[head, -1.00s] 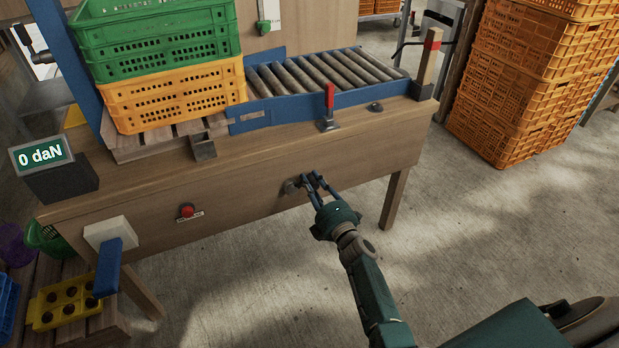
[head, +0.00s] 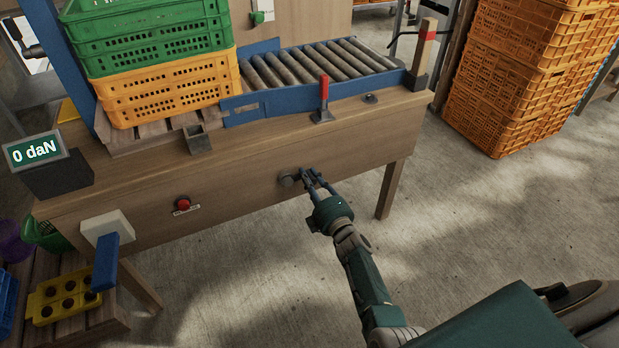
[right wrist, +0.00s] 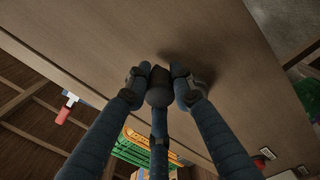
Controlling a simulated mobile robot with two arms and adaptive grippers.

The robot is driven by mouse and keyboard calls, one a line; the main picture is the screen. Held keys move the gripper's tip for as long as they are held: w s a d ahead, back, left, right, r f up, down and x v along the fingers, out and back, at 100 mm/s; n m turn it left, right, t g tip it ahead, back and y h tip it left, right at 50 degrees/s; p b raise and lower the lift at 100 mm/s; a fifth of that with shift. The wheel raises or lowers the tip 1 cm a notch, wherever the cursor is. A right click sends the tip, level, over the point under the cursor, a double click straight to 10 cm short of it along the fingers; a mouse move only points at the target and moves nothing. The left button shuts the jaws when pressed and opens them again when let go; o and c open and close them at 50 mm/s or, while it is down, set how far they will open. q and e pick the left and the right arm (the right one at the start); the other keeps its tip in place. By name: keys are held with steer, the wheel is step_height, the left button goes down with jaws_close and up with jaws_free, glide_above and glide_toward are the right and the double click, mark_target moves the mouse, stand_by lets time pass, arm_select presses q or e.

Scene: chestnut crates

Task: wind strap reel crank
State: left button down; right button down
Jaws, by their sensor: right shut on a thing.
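A small dark crank (head: 287,178) with a round hub sits on the front face of the wooden bench, right of the red button. My right gripper (head: 311,178) is at the crank, its fingers pointing at the bench front. In the right wrist view the fingers (right wrist: 158,82) close around a dark knob (right wrist: 160,76) close to the wood. The fingers hide most of the crank's arm. The display (head: 34,151) on the bench's left end reads 0 daN. My left gripper is not in view.
The bench (head: 240,190) carries green (head: 150,35) and orange (head: 170,90) crates and a roller conveyor (head: 315,66). A red lever (head: 323,95), red button (head: 183,203) and blue lever (head: 106,262) sit along it. Orange crates (head: 520,75) stand right. The floor in front is clear.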

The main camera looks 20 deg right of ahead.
steer(key=shift+s+a+f, duration=0.1)
steer(key=shift+a+f, duration=0.2)
steer(key=c, duration=1.5)
jaws_free()
steer(key=shift+o, duration=0.2)
steer(key=shift+d+r, duration=0.1)
steer(key=shift+r, duration=0.1)
steer(key=s, duration=1.2)
steer(key=shift+f, duration=0.15)
